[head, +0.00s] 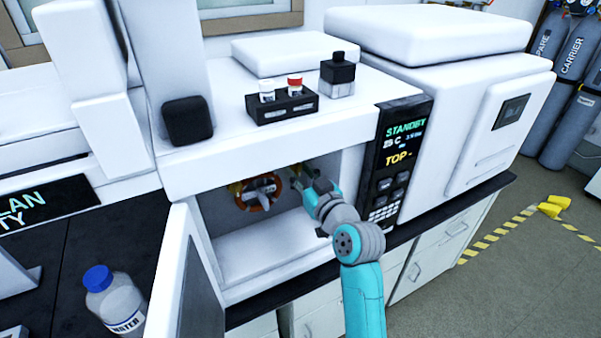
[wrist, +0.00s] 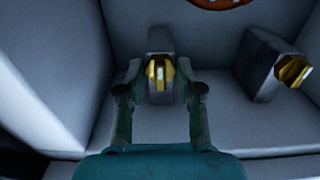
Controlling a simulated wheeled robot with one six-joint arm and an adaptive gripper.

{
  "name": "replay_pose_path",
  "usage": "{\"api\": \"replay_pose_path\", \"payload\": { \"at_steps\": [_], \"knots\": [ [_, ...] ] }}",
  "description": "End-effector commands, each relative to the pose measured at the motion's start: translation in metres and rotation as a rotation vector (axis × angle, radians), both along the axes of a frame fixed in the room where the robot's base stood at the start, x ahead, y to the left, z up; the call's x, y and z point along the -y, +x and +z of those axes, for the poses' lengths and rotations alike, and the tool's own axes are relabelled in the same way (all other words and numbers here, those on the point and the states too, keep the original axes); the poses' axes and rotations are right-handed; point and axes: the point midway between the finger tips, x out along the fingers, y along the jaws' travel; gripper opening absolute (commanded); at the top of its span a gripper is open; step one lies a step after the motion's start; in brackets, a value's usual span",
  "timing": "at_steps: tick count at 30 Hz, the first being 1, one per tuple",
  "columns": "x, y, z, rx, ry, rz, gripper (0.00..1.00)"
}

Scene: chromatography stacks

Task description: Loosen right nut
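A brass nut (wrist: 160,75) on a grey fitting stands between the two fingers of my gripper (wrist: 160,80) in the wrist view. A finger is on each side of it, and narrow gaps seem to separate them from the nut, so my gripper looks open around it. A second brass nut (wrist: 292,71) on a grey block (wrist: 262,68) sits to the right, clear of the fingers. In the head view my gripper (head: 299,180) reaches into the right part of the open oven, and its fingertips and the nut there are hard to make out. Another yellow fitting (head: 236,188) shows left of the coil.
The orange coil (head: 260,209) with a grey fan hangs at the oven's back, left of my gripper. The oven door (head: 183,270) stands open at left. A vial rack (head: 282,107) and a black-capped bottle (head: 338,75) stand on top. A water bottle (head: 115,302) is at lower left.

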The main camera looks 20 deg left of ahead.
Motion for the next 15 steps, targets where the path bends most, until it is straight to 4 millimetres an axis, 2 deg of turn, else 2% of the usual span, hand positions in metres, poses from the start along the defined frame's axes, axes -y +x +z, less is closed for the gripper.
{"api": "replay_pose_path", "payload": {
  "at_steps": [9, 15],
  "knots": [
    [0.002, -0.002, 0.001, 0.001, 0.002, 0.0, 0.36],
    [0.022, -0.018, 0.001, 0.001, 0.002, -0.002, 0.36]
  ]
}}
